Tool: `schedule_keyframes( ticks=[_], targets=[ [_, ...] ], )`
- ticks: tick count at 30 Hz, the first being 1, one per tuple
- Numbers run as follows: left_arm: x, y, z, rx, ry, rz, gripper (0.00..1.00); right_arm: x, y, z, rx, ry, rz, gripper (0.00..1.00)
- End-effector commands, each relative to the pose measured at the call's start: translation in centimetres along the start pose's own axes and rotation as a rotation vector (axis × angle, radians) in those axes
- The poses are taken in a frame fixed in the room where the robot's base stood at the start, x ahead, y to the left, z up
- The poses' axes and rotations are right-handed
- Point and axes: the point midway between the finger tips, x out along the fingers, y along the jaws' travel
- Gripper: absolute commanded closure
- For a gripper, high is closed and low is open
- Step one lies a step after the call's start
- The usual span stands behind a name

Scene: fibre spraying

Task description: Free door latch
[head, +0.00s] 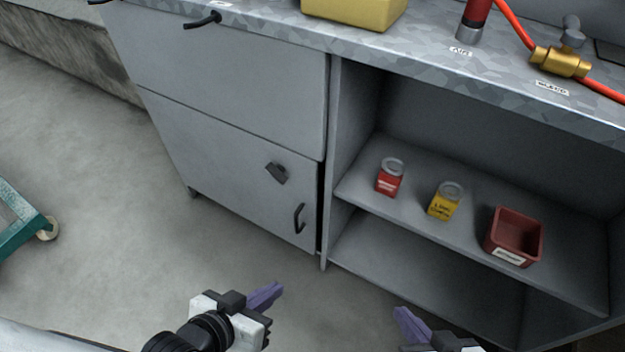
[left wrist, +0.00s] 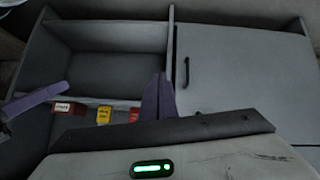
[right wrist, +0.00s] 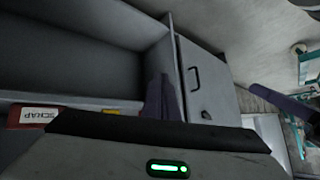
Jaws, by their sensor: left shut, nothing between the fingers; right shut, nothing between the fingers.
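The grey lower cabinet door (head: 220,160) is at the left of the cabinet in the head view, apparently closed, with a dark gap along its right edge. A small dark, tilted latch (head: 277,173) sits on its face, above a black curved handle (head: 299,217). The right wrist view also shows the latch (right wrist: 206,115) and the handle (right wrist: 194,77). My left gripper (head: 279,288) is shut and empty, in front of and below the door, apart from it. My right gripper (head: 401,314) is shut and empty, further right before the open shelves, touching nothing.
The counter above carries a yellow block (head: 355,10) and a brass valve (head: 560,62) on an orange hose. A teal cart (head: 20,222) stands at the left; floor between is clear.

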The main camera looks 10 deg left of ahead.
Motion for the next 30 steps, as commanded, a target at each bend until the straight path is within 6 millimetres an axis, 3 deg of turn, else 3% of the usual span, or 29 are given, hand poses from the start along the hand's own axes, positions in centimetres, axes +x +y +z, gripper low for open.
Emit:
schedule_keyframes(
  ticks=[9,11,15,18,21,30],
  targets=[
    [-0.1,-0.2,0.2,0.014,-0.001,-0.007,1.0,0.0,0.0,-0.2,-0.001,0.003,-0.001,1.0],
    [0.4,-1.1,-1.2,0.071,0.046,-0.035,1.0,-0.1,-0.1,-0.4,-0.002,0.006,-0.001,1.0],
    [1.7,-4.0,-7.8,0.348,0.254,-0.156,1.0,-0.4,-0.1,-1.2,0.0,0.028,0.003,1.0],
    [1.9,-4.9,-12.2,0.552,0.391,-0.232,1.0,-0.7,0.0,-1.3,0.003,0.041,0.007,1.0],
    [1.8,-5.0,-14.8,0.687,0.473,-0.275,1.0,-0.8,0.2,-0.5,0.007,0.034,0.014,1.0],
    [1.8,-4.9,-15.6,0.735,0.504,-0.29,1.0,-0.9,0.5,0.0,0.009,0.029,0.021,1.0]
  ],
)
